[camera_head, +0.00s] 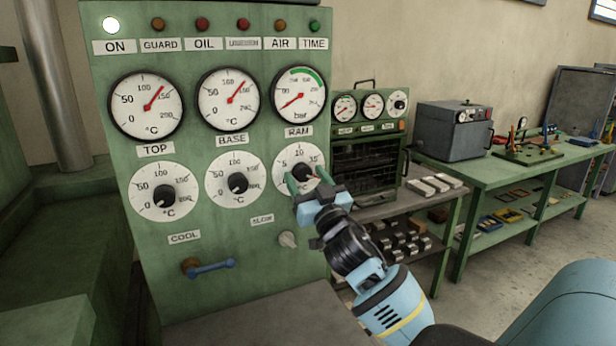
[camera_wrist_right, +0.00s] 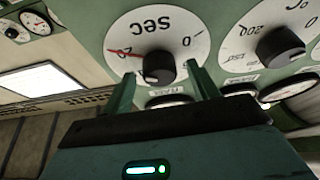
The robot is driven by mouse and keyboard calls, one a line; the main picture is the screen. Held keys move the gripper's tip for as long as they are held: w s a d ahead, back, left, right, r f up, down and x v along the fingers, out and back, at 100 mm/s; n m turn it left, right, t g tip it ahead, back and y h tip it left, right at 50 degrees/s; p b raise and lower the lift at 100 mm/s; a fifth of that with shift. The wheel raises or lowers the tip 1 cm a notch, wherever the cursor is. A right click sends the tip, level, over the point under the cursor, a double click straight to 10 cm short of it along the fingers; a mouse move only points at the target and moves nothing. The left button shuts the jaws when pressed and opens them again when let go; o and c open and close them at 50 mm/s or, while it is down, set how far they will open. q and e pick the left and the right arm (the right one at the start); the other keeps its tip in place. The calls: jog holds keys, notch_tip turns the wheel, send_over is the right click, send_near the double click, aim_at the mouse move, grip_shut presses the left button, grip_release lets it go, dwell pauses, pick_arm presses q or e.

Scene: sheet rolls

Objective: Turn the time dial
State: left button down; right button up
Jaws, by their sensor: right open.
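The time dial (camera_head: 299,157) is a white round scale on the green control panel (camera_head: 215,55), in the lower row at the right. Its black knob (camera_head: 301,174) is partly hidden by my right gripper (camera_head: 306,181). In the right wrist view the dial (camera_wrist_right: 185,22) appears upside down, with the word "sec" and a red mark at its left. My right gripper's fingers (camera_wrist_right: 165,85) are open, one on each side of the black knob (camera_wrist_right: 158,68), close to the dial face. I cannot tell whether they touch the knob. My left gripper is not in view.
Two similar temperature dials, TOP (camera_head: 164,218) and BASE (camera_head: 235,203), sit left of it. A green bench (camera_head: 455,165) with equipment stands at the right.

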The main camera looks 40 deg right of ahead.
jog(key=shift+w+d+r, duration=0.1)
jog(key=shift+w, duration=0.2)
jog(key=shift+c, duration=0.3)
jog(key=c, duration=0.9)
jog(key=shift+r+n+y+p, duration=0.15)
jog(key=shift+n+y+p, duration=0.3)
jog(key=shift+n+y, duration=0.65)
jog(key=n, duration=0.3)
jog(key=shift+d+y, duration=0.1)
jog(key=shift+y, duration=0.2)
jog(key=n+y, duration=0.1)
jog(key=n, duration=0.1)
jog(key=shift+n, duration=0.3)
jog(key=n+y, duration=0.2)
jog(key=n, duration=0.2)
jog(key=shift+g, duration=0.4)
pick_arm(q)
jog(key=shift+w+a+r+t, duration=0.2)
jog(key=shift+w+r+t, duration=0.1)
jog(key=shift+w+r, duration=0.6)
pick_arm(e)
jog(key=shift+d+n+g+y, duration=0.1)
jog(key=shift+n+g+y, duration=0.4)
jog(key=shift+n, duration=1.5)
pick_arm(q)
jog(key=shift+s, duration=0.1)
